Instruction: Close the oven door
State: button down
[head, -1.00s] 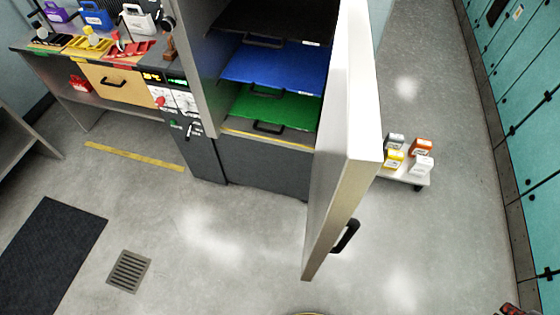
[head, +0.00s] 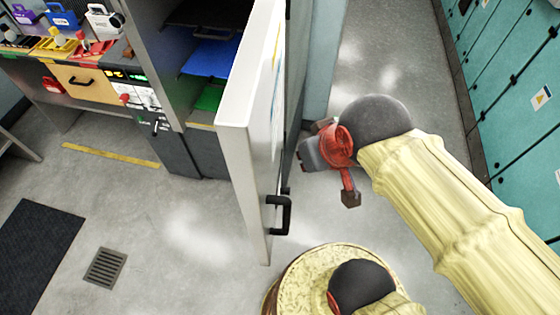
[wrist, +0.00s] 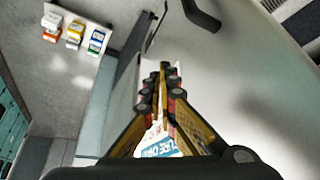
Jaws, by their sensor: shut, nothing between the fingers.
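The oven (head: 205,75) stands left of centre in the head view, with a blue and a green shelf visible inside. Its pale door (head: 250,135) stands wide open, jutting toward the camera and hiding part of the opening. A black handle (head: 280,214) is on the door's right-hand side. My gripper (head: 318,152) is right of the door in the head view, with its tips not clearly seen there. In the wrist view, the fingers (wrist: 165,75) are shut and empty beside a large pale surface (wrist: 245,85), probably the door. A dark curved handle (wrist: 203,14) shows above them.
A workbench (head: 75,85) with coloured cases stands left of the oven. Teal lockers (head: 500,90) line the right side. A small white stand (wrist: 88,22) with several small boxes shows in the wrist view. The floor in front of the oven is open, with a drain (head: 105,268).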

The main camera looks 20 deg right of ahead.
aim_at(250, 121)
jog(key=i+l+u, duration=0.2)
jog(key=l+u, duration=0.15)
jog(key=k+z, duration=0.25)
jog(key=k, duration=0.8)
